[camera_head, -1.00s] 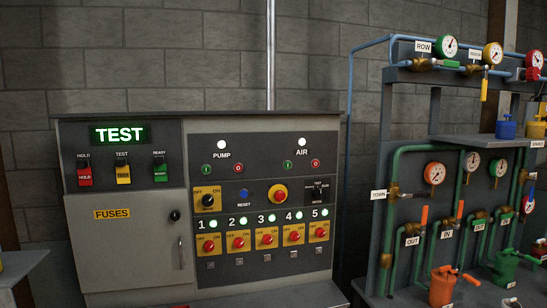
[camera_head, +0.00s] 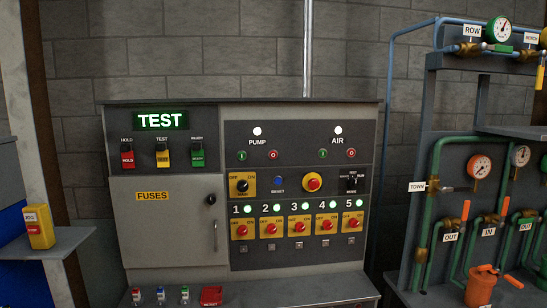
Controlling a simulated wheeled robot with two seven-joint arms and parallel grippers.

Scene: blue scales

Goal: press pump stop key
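The control cabinet (camera_head: 170,235) stands in the middle of the head view, with a green lit display reading TEST. Under the PUMP label and its white lamp (camera_head: 257,131) are two small round keys. The left one is the green pump start key (camera_head: 241,156). The right one is the red pump stop key (camera_head: 272,155). A similar green and red pair sits under AIR to the right. Nothing covers the pump keys. Neither of my grippers shows in this view.
A ledge in front of the cabinet holds several small coloured items and a red object (camera_head: 211,296). A yellow box (camera_head: 39,227) stands on a shelf at left. A pipe rack (camera_head: 432,150) with gauges and an orange can (camera_head: 481,286) stand at right.

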